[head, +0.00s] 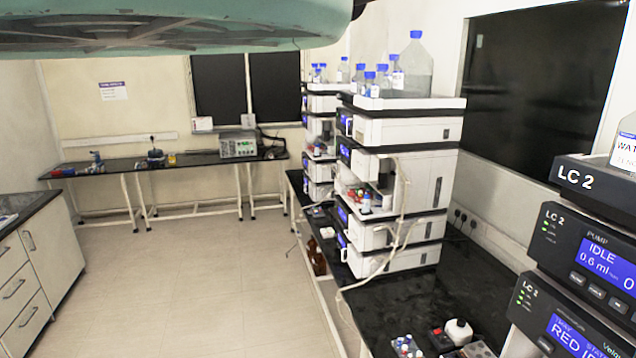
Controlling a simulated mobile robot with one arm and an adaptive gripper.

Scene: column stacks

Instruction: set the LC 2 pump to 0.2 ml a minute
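The LC 2 pump (562,248) is the dark module marked "LC 2" and "PUMP" at the right edge in the head view. Its blue display (606,266) reads "IDLE" and 0.6 ml, with the rest cut off by the frame. A row of small buttons (597,291) sits under the display, and small green lights show at its left. The right side of the module is out of frame. My gripper is not in view.
Below the pump is another LC 2 module (533,318) with a blue display. A labelled bottle (626,148) stands on the stack's top. Other white stacks (410,130) stand further back on the black bench (415,300). The floor (215,270) at left is clear.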

